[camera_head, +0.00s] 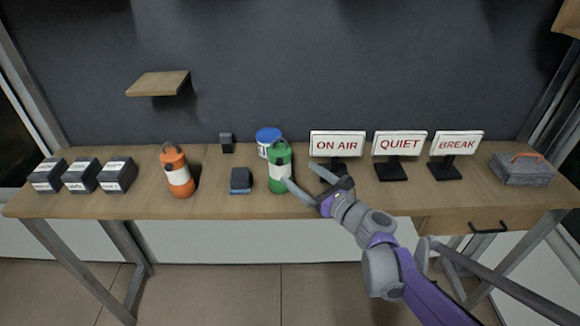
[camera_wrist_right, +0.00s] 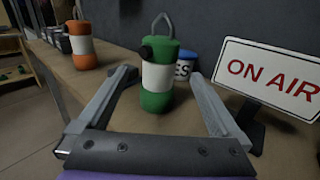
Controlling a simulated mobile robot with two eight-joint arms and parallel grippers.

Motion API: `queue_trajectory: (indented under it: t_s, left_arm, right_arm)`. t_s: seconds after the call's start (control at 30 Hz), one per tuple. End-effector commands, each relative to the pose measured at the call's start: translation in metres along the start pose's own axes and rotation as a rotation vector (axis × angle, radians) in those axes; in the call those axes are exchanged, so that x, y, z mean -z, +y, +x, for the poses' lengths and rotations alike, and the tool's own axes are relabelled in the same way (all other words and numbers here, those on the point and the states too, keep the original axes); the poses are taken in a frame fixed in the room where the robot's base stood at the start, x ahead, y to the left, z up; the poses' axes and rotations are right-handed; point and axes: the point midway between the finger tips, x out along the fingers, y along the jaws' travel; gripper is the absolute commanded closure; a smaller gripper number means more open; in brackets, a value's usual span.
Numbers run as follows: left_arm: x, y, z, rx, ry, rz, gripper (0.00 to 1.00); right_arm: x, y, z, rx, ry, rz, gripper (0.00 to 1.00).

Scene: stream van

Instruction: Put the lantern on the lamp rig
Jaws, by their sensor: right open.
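A green lantern (camera_head: 280,167) with a white band and a top handle stands upright on the wooden table. It also shows in the right wrist view (camera_wrist_right: 157,76), beyond and between the fingertips. An orange lantern (camera_head: 177,172) with a white band stands further left, also in the right wrist view (camera_wrist_right: 82,46). My right gripper (camera_head: 300,174) is open and empty, close to the green lantern's right front side. Its fingers (camera_wrist_right: 160,75) point at the lantern; contact cannot be told. My left gripper is out of view. I cannot tell which thing is the lamp rig.
The table (camera_head: 213,207) also holds three dark boxes (camera_head: 82,177), a small dark block (camera_head: 241,180), a blue-and-white tub (camera_head: 267,137) behind the green lantern, an ON AIR sign (camera_head: 337,144), two more signs and a grey toolbox (camera_head: 522,171). A small wooden shelf (camera_head: 158,83) is on the wall.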

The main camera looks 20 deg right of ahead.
Motion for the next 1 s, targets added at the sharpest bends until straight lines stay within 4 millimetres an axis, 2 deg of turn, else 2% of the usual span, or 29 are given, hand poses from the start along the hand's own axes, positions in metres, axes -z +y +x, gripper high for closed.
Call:
queue_trajectory:
  t_s: [0.13, 0.37, 0.47, 0.57, 0.67, 0.7, 0.8, 0.9, 1.0]
  left_arm:
    - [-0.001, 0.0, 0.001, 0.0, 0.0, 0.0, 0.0]
    - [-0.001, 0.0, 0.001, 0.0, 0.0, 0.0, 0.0]
    - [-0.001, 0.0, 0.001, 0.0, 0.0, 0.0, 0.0]
    - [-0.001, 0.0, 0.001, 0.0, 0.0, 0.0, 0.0]
    - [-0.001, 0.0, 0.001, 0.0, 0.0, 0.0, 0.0]
    - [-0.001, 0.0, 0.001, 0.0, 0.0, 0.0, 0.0]
    - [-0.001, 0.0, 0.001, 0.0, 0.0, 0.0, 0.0]
    - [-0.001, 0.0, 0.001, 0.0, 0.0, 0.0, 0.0]
    - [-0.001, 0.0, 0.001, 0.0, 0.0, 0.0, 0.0]
  right_arm:
    - [0.0, -0.001, -0.018, 0.002, 0.0, 0.0, 0.0]
    - [0.001, 0.002, -0.024, -0.004, 0.004, -0.008, 0.0]
    - [0.006, 0.017, -0.026, -0.035, 0.044, -0.099, 0.0]
    - [0.024, 0.053, -0.035, -0.126, 0.139, -0.336, 0.0]
    - [0.053, 0.098, -0.057, -0.285, 0.26, -0.697, 0.0]
    - [0.067, 0.115, -0.07, -0.365, 0.307, -0.86, 0.0]
    - [0.101, 0.145, -0.108, -0.585, 0.399, -1.259, 0.0]
    - [0.132, 0.159, -0.152, -0.832, 0.458, -1.642, 0.0]
    - [0.155, 0.16, -0.192, -1.08, 0.485, -1.97, 0.0]
